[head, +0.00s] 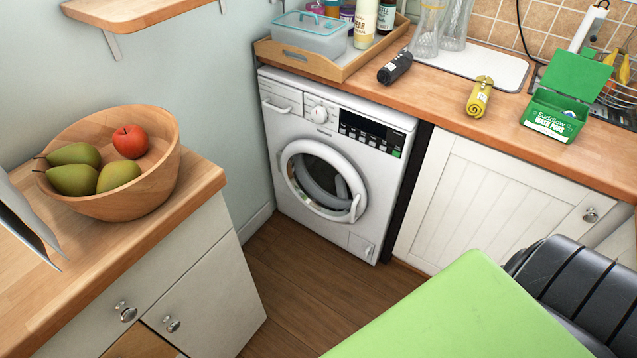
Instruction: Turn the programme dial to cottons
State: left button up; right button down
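The white washing machine (331,216) stands under the wooden worktop, against the pale wall. Its round programme dial (319,114) is white with a small red mark and sits left of the dark display (366,130). The dial's label text is too small to read. The detergent drawer (282,102) is left of the dial and looks shut. The round glass door (322,182) looks shut. Neither of my grippers shows in the head view.
A green tabletop (465,318) and a black slatted chair (578,285) fill the lower right. A wooden counter (190,205) with a fruit bowl (150,195) stands at left. Open wooden floor (300,285) lies before the machine. A green wash-pods box (552,125) stands on the worktop.

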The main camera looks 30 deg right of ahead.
aim_at(320, 113)
jog(key=z, duration=1.25)
